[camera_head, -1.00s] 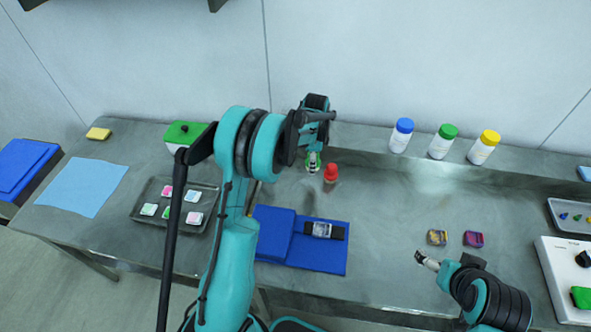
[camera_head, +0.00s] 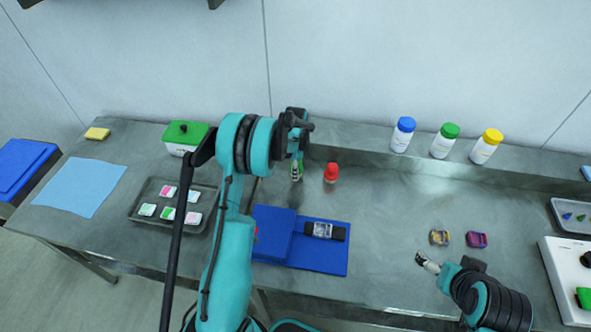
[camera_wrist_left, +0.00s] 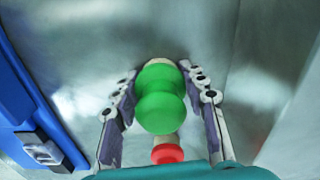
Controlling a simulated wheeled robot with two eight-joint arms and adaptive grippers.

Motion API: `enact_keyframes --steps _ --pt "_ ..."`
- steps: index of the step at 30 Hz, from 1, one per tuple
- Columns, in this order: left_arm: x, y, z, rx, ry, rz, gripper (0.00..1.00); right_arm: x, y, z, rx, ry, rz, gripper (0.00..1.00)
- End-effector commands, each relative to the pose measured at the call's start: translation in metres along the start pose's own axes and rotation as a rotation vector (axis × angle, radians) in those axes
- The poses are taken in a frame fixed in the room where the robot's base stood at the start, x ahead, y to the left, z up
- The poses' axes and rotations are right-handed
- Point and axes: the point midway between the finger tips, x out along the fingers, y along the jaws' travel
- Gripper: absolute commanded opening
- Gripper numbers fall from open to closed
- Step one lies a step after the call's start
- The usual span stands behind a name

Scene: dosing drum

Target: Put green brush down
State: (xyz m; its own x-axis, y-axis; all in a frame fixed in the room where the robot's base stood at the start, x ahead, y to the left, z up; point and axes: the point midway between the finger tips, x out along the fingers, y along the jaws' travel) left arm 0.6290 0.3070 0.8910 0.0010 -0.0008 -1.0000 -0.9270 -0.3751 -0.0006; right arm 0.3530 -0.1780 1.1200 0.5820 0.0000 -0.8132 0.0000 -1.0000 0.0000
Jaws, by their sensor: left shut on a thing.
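The green brush (camera_wrist_left: 160,95) has a rounded green handle and shows between the two fingers of my left gripper (camera_wrist_left: 160,112) in the left wrist view. My left gripper is shut on it. In the head view my left gripper (camera_head: 297,170) is over the rear middle of the steel table, left of a red-topped brush (camera_head: 331,173). I cannot tell whether the green brush's lower end touches the table. My right gripper (camera_head: 427,263) is at the front right, with nothing visible in it; its fingers are too small to read.
A grey tray (camera_head: 145,228) with several small cards and a green-lidded box (camera_head: 186,137) are left. Three capped bottles (camera_head: 442,142) stand at the back.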

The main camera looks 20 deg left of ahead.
Motion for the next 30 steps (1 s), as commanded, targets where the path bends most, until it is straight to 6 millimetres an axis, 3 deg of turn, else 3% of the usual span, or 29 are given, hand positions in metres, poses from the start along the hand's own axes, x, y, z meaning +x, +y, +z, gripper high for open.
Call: enact_keyframes --steps 10,11,15,16,18,30 --pt "0.012 0.001 0.000 0.000 0.000 0.001 0.11 0.009 0.000 0.007 0.000 0.000 0.000 0.87" --pt "0.013 0.001 0.000 0.000 0.000 0.001 0.06 0.010 0.000 0.007 0.000 0.000 0.000 0.87" --pt "0.015 0.002 0.000 0.000 0.000 0.004 0.06 0.011 0.000 0.008 0.000 0.000 0.000 0.87" --pt "0.015 0.002 0.000 0.000 0.000 0.005 0.48 0.011 0.000 0.008 0.000 0.000 0.000 0.87" --pt "0.015 0.002 -0.001 0.001 0.000 0.005 0.63 0.011 0.000 0.008 0.000 0.000 0.000 0.87" --pt "0.013 0.000 0.000 0.000 0.000 0.000 0.63 0.010 0.000 0.007 0.000 0.000 0.000 0.87"
